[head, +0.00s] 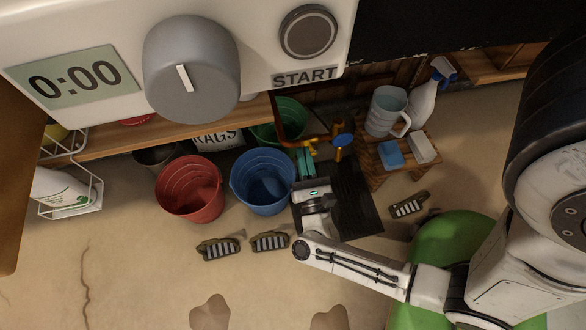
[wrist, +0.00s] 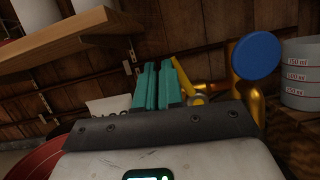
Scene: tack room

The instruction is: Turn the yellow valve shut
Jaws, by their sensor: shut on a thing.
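The yellow valve (head: 313,143) is on the pipework by the back wall in the head view. In the wrist view its yellow lever (wrist: 189,87) shows just right of my teal fingers. My gripper (head: 304,155) reaches it from the front, and in the wrist view its fingers (wrist: 158,66) are close together, shut on the yellow valve's lever. The gripped part is hidden behind the fingers. A second valve with a round blue handle (head: 342,140) stands to the right; that blue handle (wrist: 256,55) is large in the wrist view, apart from my fingers.
A blue bucket (head: 262,181) and a red bucket (head: 190,189) stand left of my gripper, with a green bucket (head: 284,121) behind. A wooden stool (head: 374,173) at right holds a measuring jug (head: 385,110) and spray bottle (head: 424,103). Brushes (head: 270,242) lie on the floor.

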